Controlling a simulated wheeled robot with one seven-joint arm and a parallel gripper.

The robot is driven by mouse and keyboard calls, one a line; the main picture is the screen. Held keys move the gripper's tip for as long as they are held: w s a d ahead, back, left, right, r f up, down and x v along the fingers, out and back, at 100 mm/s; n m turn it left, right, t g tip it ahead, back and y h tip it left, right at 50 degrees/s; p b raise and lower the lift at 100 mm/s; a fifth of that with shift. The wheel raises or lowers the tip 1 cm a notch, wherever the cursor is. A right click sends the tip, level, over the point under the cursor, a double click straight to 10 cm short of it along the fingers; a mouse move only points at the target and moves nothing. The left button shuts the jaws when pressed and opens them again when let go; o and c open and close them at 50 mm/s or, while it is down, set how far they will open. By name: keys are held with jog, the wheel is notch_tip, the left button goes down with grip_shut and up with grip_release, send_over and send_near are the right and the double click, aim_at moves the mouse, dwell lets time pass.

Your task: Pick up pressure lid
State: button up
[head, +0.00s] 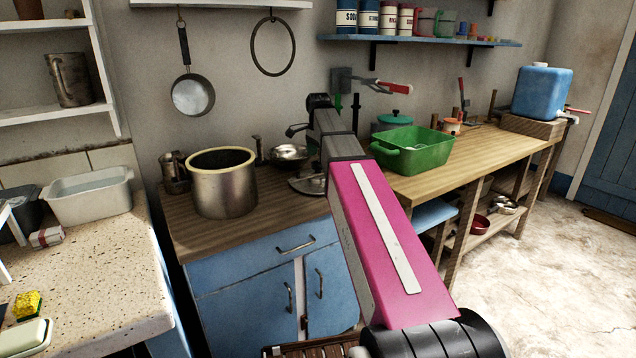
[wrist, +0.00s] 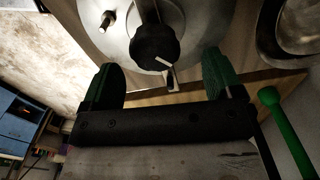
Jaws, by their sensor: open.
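The pressure lid (wrist: 118,22) is a round grey metal disc with a black knob (wrist: 156,45), a metal stud and a small latch at its edge. In the head view the lid (head: 303,185) lies on the wooden counter, right of the big pot, partly hidden by my arm. My gripper (wrist: 163,74) is open with its green-padded fingers apart, one on each side of the knob's line. The knob shows just beyond the gap between the fingertips. I cannot tell any contact. In the head view my arm hides the fingers.
A large open pot (head: 225,190) stands left of the lid, with a metal bowl (head: 290,154) behind. A green basin (head: 425,150) sits on the workbench at right.

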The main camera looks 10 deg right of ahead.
aim_at(318, 162)
jog(key=shift+s+a+f, duration=0.1)
jog(key=shift+s+f, duration=0.05)
jog(key=shift+f, duration=1.25)
jog(key=shift+s+f, duration=0.15)
jog(key=shift+f, duration=1.2)
grip_shut()
